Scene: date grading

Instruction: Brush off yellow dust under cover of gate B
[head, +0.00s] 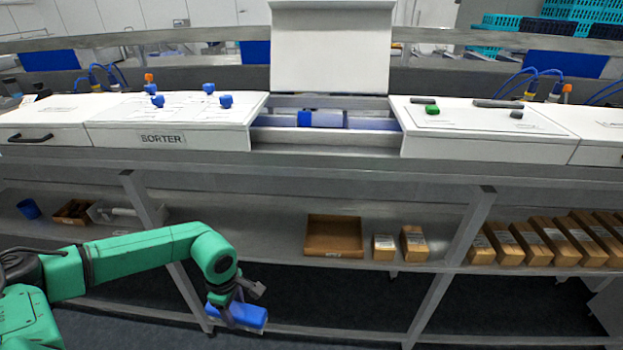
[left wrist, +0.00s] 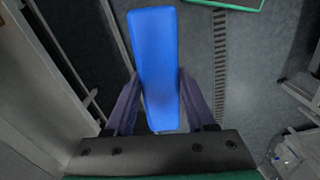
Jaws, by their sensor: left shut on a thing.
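My left gripper (head: 236,308) is shut on a blue block-like tool (head: 250,316), likely the brush; no bristles can be made out. The tool (left wrist: 155,60) lies between both fingers in the left wrist view. The gripper hangs low in front of the bench, well below the worktop. In the head view, a white cover (head: 331,48) stands raised over an open bay (head: 365,123) in the middle of the sorter (head: 215,137). A blue part (head: 304,118) sits inside the bay. I see no gate letter and no yellow dust. My right gripper is out of view.
The bench front rail (head: 330,163) runs across the view. The lower shelf (head: 280,238) holds an open cardboard tray (head: 333,236), several brown boxes (head: 508,242) and a blue cup (head: 29,208). Blue knobs (head: 225,100) stick up from the left panel. The floor shows around the gripper.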

